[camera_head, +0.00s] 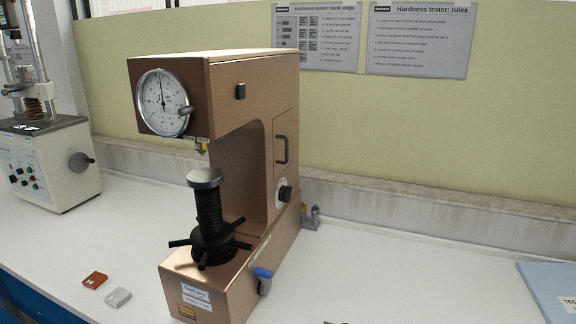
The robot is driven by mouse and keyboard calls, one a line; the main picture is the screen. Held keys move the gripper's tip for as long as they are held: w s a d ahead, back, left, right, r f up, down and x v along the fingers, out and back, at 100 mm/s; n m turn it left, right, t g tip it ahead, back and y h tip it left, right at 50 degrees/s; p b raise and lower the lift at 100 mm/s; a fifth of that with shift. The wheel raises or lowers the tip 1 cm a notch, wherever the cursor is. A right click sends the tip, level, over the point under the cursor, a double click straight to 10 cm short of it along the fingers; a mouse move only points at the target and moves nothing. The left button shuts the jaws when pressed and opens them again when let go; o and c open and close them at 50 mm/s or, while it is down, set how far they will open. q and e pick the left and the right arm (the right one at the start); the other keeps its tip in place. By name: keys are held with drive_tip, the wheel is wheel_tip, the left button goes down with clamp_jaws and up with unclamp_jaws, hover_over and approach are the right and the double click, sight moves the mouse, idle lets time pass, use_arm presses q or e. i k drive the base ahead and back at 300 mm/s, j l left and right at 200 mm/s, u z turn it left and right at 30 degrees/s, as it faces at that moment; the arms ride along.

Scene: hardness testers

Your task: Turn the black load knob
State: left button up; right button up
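The black load knob (285,193) sits on the right side of the copper-brown hardness tester (225,295), on a pale round dial plate. It is below a door with a dark handle. Which setting the knob points to is too small to read. The tester stands upright on the white bench, with a round gauge (164,103) at its upper front. A black screw with a handwheel (213,245) and a flat round anvil (204,178) stands under the tester's head. Neither of my grippers shows in the head view.
A blue-tipped lever (263,273) projects from the tester's lower right side. Another tester (50,165) stands far left. A blue mat (548,282) lies at right; bench between is mostly clear.

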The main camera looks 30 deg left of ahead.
sight(286, 192)
drive_tip(key=u, duration=1.25)
